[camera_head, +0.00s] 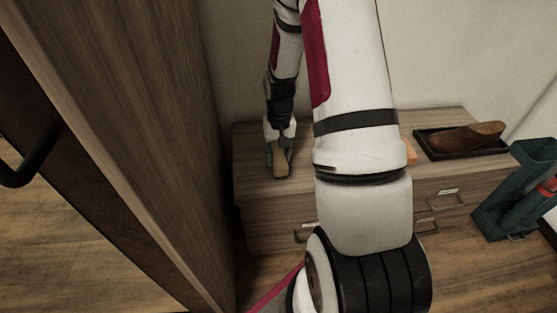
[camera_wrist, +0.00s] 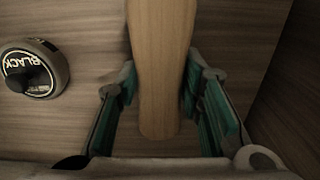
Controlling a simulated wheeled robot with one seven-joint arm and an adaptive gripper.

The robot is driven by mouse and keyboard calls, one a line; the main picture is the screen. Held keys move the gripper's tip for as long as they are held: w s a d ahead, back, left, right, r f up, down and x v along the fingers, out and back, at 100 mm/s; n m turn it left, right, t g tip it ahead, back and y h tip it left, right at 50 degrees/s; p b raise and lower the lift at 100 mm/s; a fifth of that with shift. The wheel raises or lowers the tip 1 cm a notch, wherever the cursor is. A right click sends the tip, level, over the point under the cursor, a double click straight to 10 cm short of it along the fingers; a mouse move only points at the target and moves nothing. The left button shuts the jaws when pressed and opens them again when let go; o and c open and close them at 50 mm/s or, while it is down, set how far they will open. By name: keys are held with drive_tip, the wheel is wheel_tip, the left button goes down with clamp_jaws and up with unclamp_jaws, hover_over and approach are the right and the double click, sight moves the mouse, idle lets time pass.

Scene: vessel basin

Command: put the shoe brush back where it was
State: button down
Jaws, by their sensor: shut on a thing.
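The shoe brush (camera_wrist: 160,60) is a long light-wood piece with a rounded end. It runs up out of the top of the wrist view, and its bristles are not visible there. My gripper (camera_wrist: 160,88) is shut on it, with a teal-padded finger on either side. In the head view my gripper (camera_head: 279,148) points down over the left part of the low wooden cabinet (camera_head: 262,215). The brush (camera_head: 281,165) shows small and tan between the fingers, at or just above the cabinet top; I cannot tell whether it touches.
A round tin marked BLACK (camera_wrist: 35,68) lies left of the brush. A brown shoe (camera_head: 470,137) sits on a black tray (camera_head: 432,153) at the right. An orange thing (camera_head: 411,152) is partly hidden by my arm. A teal holder (camera_head: 515,192) stands right. A tall wood panel (camera_head: 150,120) is close left.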

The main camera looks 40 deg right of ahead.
drive_tip(key=shift+f, duration=0.7)
drive_tip(key=c, duration=1.1)
unclamp_jaws()
drive_tip(key=shift+f, duration=0.1)
